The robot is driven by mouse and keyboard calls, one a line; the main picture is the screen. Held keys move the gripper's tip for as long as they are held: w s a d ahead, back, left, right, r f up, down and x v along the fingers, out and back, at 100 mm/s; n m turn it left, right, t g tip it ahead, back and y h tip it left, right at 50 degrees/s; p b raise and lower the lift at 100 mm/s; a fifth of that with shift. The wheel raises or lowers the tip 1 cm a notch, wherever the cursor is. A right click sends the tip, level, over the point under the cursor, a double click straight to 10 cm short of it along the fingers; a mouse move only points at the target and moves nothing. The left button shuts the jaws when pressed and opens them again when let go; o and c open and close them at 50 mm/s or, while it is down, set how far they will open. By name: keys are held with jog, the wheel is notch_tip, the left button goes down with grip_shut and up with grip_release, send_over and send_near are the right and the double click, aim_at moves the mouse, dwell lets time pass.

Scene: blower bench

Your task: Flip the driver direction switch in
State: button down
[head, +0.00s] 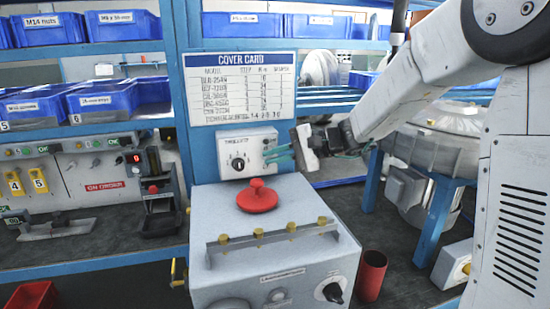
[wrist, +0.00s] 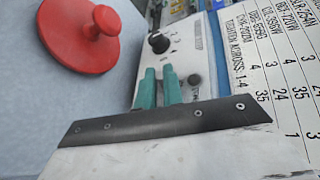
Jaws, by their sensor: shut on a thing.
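A pale driver control box (head: 228,148) hangs on the blue post under the cover card, with a black round knob (head: 238,163) on its face. The knob also shows in the wrist view (wrist: 158,42). My gripper (head: 272,155) reaches in from the right to the right half of the box face. Its two teal fingers (wrist: 158,76) are close together against the face, beside the knob. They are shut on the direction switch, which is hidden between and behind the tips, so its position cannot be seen. A small dark round part (wrist: 194,80) sits beside the fingers.
A grey bench unit (head: 265,262) with a red knobbed disc (head: 258,196) and a bar with yellow knobs stands just below the box. A red cup (head: 371,276) is to its right. The cover card (head: 241,88) is close above my gripper.

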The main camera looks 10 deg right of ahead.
dwell(0.4)
jog(key=c, duration=1.5)
grip_release()
jog(key=shift+c, duration=0.2)
jog(key=v, duration=0.8)
jog(key=shift+a, duration=0.1)
